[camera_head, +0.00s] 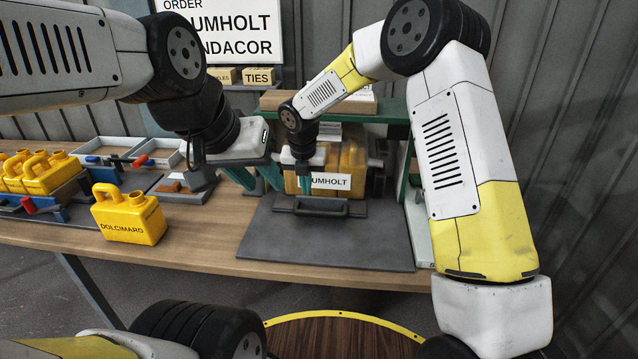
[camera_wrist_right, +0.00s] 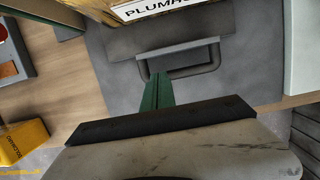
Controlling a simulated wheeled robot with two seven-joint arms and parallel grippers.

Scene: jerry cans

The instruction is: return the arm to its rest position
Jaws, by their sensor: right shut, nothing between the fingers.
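The left arm partly hides the bench.
A yellow can (camera_head: 130,219) marked "DOLCIMARO" stands alone on the wooden bench (camera_head: 214,231). More yellow cans (camera_head: 42,174) stand at the far left. A grey mat (camera_head: 325,247) lies below my grippers. A green frame (camera_head: 391,110) stands behind. The mat's front is clear.

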